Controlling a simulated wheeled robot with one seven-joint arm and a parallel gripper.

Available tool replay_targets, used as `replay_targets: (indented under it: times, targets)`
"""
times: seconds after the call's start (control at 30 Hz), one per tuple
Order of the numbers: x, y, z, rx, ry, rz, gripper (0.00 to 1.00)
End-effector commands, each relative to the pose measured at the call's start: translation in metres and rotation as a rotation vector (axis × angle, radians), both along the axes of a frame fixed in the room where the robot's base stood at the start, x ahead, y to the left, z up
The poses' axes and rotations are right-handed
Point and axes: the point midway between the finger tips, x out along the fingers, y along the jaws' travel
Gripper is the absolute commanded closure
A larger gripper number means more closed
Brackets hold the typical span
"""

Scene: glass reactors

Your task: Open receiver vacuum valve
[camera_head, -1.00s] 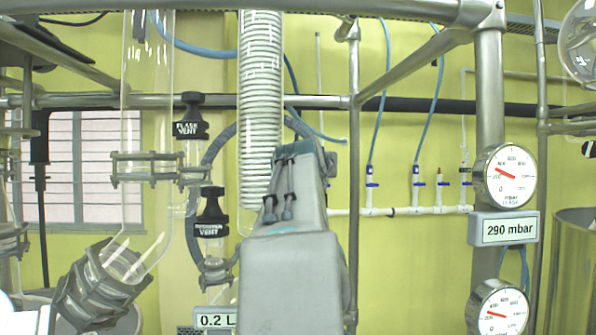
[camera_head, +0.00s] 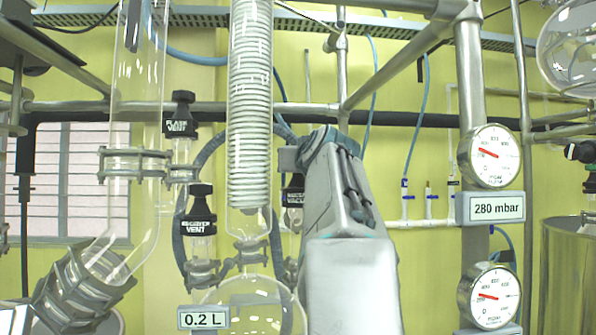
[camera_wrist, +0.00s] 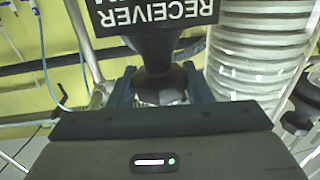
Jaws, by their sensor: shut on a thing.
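The receiver vacuum valve is a black knob (camera_wrist: 160,82) with a black label (camera_wrist: 150,14) that reads RECEIVER, upside down in the wrist view. The label's other line is mostly cut off by the picture's top edge. My gripper (camera_wrist: 160,92) has one finger on each side of the knob and is shut on it. In the head view, the black valve (camera_head: 293,192) shows in part beside my gripper (camera_head: 290,158), right of the coiled condenser. My arm hides its right side, and the fingertips cannot be made out there.
The glass condenser (camera_head: 250,100) stands close left, above a round flask (camera_head: 250,308). Black FLASK VENT (camera_head: 180,120) and second vent (camera_head: 198,218) valves are farther left. A display (camera_head: 497,208) reads 280 mbar, between two gauges. Metal frame bars (camera_head: 410,50) cross above.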

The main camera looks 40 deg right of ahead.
Motion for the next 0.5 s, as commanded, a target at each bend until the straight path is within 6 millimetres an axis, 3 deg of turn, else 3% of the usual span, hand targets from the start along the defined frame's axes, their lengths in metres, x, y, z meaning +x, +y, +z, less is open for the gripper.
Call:
replay_targets:
  times: [0.5]
  targets:
    - [-0.0002,-0.0026,-0.0010,-0.001,0.001,0.298,0.78]
